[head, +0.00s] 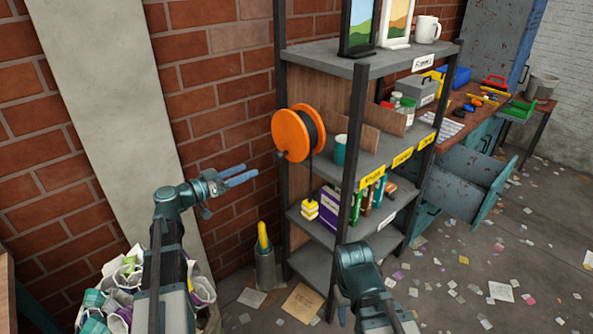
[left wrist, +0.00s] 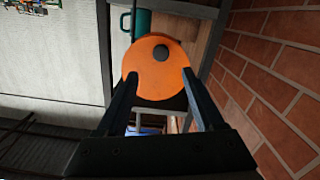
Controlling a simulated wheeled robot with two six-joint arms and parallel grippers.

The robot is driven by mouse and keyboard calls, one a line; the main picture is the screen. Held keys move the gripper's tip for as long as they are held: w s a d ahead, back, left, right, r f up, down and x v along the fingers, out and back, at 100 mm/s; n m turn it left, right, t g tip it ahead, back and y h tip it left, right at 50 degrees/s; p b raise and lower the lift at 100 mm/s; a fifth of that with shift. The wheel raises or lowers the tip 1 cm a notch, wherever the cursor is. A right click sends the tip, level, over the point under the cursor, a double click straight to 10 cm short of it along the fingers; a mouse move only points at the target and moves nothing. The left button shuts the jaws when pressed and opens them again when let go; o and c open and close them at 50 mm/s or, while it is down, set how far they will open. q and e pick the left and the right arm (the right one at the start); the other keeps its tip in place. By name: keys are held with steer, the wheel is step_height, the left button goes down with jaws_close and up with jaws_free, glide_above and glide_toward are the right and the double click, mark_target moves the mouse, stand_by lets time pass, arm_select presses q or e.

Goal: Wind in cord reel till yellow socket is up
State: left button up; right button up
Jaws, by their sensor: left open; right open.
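An orange cord reel (head: 291,135) with dark cord on its drum is mounted at the left side of the shelf unit. A cord hangs from it to a yellow and white socket (head: 310,209), well below the reel. My left gripper (head: 242,176) is open and empty, left of and below the reel, apart from it.
The shelf unit (head: 350,62) carries picture frames, a white mug (head: 427,30), a teal mug (head: 340,150) and books. A grey container with a yellow item (head: 264,262) stands on the floor. A brick wall (head: 215,110) is behind. Paper scraps litter the floor.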

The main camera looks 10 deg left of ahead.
mark_target(276, 158)
arm_select(q)
steer(key=shift+t+y, duration=0.8)
steer(key=x, duration=0.8)
steer(key=d+x, duration=0.1)
steer(key=x, duration=0.3)
steer(key=shift+d, duration=0.2)
steer(key=shift+c, duration=0.2)
jaws_close()
steer(key=shift+f, duration=0.1)
stand_by(0.3)
